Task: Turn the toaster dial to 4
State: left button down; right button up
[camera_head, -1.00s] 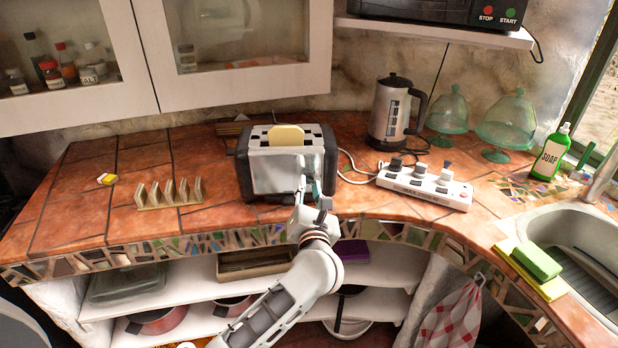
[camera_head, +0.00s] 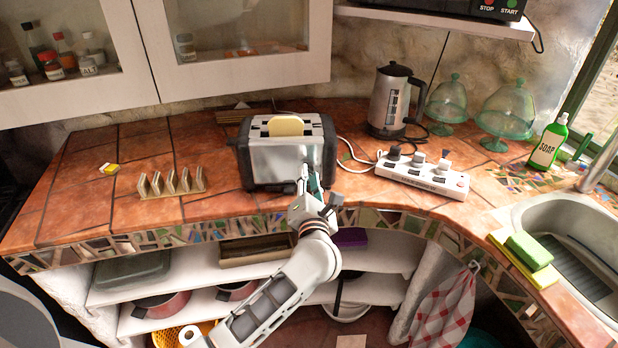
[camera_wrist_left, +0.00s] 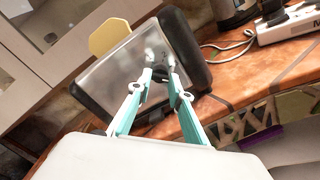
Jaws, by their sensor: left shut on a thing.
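The toaster (camera_head: 275,158), silver with black ends, stands on the tiled counter with a slice of bread (camera_head: 286,126) in its top slot. My left gripper (camera_head: 310,184) is at the right part of the toaster's front face. In the left wrist view the gripper (camera_wrist_left: 160,78) has its fingertips at a small dark dial (camera_wrist_left: 158,75) on the toaster (camera_wrist_left: 125,80) and is shut on it. The dial's numbers and pointer cannot be read; the fingers partly hide it. My right gripper is not in view.
A toast rack (camera_head: 170,183) stands left of the toaster. A power strip (camera_head: 422,175) lies to the right, with a kettle (camera_head: 392,100) behind it. A soap bottle (camera_head: 549,143) and sink (camera_head: 575,235) are at far right. Open shelves (camera_head: 190,275) lie below the counter edge.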

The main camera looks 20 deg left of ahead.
pick_arm(q)
jog(key=c, duration=1.8)
grip_release()
jog(key=shift+c, duration=0.2)
jog(key=v, duration=1.2)
